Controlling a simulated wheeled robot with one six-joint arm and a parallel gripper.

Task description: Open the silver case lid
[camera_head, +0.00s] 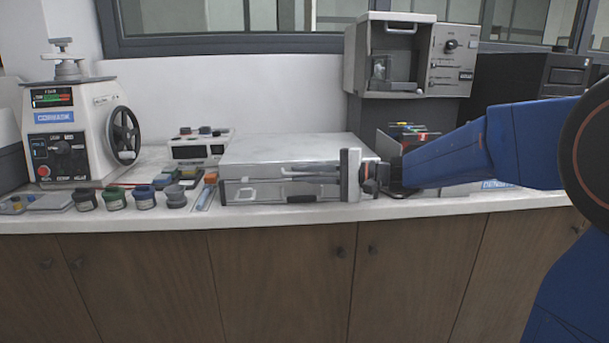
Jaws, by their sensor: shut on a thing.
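The silver case (290,147) lies flat on the counter, with its front face toward me. Its lid is down, with a dark seam along the front. A light latch (246,194) shows at the left of the front face and a dark handle (301,199) near the middle. My gripper (284,173) reaches in from the right along the front of the case. Its fingers point left and are shut on the lid's front edge. The fingers and the gripper body hide part of the seam and the right front of the case.
A white press with a handwheel (123,136) stands at the left. Several small jars (115,199) line the counter's front edge. A small white device (198,150) stands behind, left of the case. A grey machine (394,70) stands at the back right. My blue arm spans the right side.

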